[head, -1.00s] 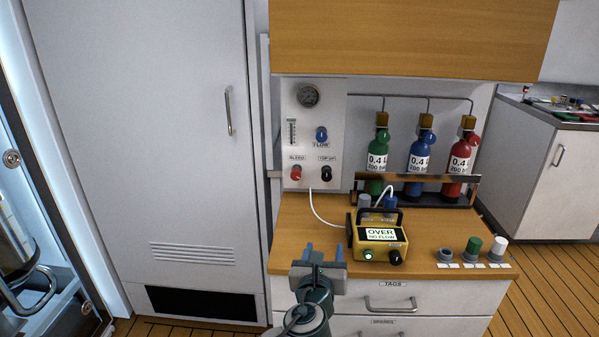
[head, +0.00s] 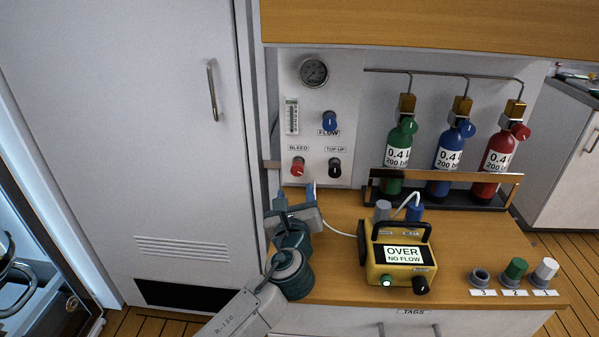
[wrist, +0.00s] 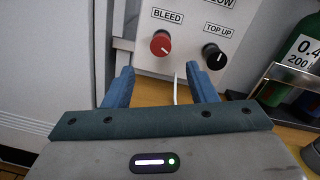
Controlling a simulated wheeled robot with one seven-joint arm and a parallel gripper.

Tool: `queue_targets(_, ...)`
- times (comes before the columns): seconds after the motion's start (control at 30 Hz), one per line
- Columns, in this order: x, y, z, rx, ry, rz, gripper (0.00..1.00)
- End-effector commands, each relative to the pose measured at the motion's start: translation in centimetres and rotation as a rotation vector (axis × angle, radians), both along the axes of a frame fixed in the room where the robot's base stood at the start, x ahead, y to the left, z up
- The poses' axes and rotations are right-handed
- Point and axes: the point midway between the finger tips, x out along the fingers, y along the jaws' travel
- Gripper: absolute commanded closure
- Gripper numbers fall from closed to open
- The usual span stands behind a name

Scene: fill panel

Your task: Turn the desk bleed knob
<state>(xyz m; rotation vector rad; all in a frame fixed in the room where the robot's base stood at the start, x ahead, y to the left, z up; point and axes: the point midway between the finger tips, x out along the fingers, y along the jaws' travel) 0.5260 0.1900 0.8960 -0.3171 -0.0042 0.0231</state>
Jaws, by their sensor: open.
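The panel (head: 305,112) is white and upright at the back of the desk. Its red knob (head: 297,167) sits under the label BLEED at the lower left; it also shows in the wrist view (wrist: 161,44). A black knob (head: 335,167) labelled TOP UP is to its right, and a blue knob (head: 329,121) labelled FLOW is above. My gripper (head: 296,196) has blue fingers, open and empty. It is in front of and below the red knob, apart from it. In the wrist view the fingers (wrist: 160,85) point toward the panel, with the red knob beyond the gap.
A yellow meter (head: 399,262) reading OVER, NO FLOW stands on the desk right of my gripper, with a white hose (head: 340,234). Green (head: 397,150), blue (head: 449,155) and red (head: 498,155) bottles stand behind a rail (head: 440,176). Small caps (head: 515,269) line the right front.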

Motion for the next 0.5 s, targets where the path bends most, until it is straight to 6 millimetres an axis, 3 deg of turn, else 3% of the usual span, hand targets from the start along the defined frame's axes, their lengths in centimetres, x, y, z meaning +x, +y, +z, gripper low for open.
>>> queue_targets(0.3,6.2,-0.2,-0.1,0.0,0.002,-0.005,0.48)
queue_targets(0.5,8.9,-0.1,-0.1,0.0,0.001,-0.004,0.48)
